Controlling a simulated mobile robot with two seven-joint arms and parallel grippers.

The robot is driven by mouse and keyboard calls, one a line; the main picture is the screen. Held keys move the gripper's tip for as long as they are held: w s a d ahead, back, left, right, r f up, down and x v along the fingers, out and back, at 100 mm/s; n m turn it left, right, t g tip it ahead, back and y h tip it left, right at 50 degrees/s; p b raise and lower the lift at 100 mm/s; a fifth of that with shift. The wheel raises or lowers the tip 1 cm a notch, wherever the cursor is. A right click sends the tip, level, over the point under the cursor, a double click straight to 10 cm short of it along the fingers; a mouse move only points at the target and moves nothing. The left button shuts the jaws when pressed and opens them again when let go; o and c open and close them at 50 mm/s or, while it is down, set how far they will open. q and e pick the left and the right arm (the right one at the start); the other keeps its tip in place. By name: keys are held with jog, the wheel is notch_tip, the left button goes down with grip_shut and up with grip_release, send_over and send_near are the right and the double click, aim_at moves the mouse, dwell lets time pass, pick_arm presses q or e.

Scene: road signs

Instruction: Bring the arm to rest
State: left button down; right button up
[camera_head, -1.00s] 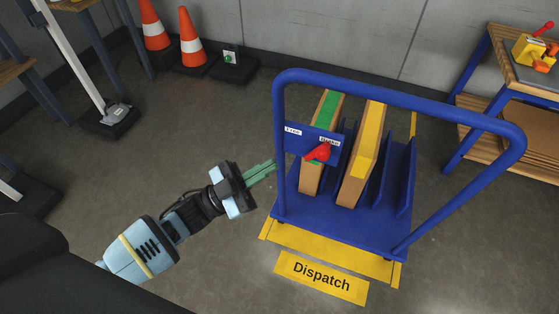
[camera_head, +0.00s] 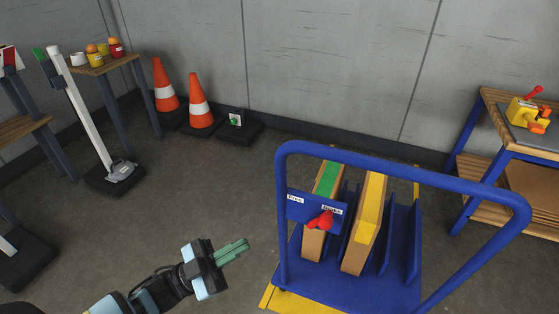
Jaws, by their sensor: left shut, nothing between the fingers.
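My left gripper (camera_head: 236,251) reaches in from the bottom left, its green fingers shut and empty, pointing right. It is apart from the blue trolley (camera_head: 349,285), just left of its near left post. The trolley holds two upright boards in its slots, one with a green strip (camera_head: 328,178) and one with a yellow strip (camera_head: 371,205). A small blue plate on the trolley's left side carries a red lever (camera_head: 321,221) and two white labels. My right gripper is not in view.
Two orange cones (camera_head: 200,103) stand on black bases by the wall, beside a low black box (camera_head: 238,127). A white post (camera_head: 84,112) and a wooden table (camera_head: 102,64) are at left. A blue-legged bench (camera_head: 519,117) is at right. Floor left of the trolley is clear.

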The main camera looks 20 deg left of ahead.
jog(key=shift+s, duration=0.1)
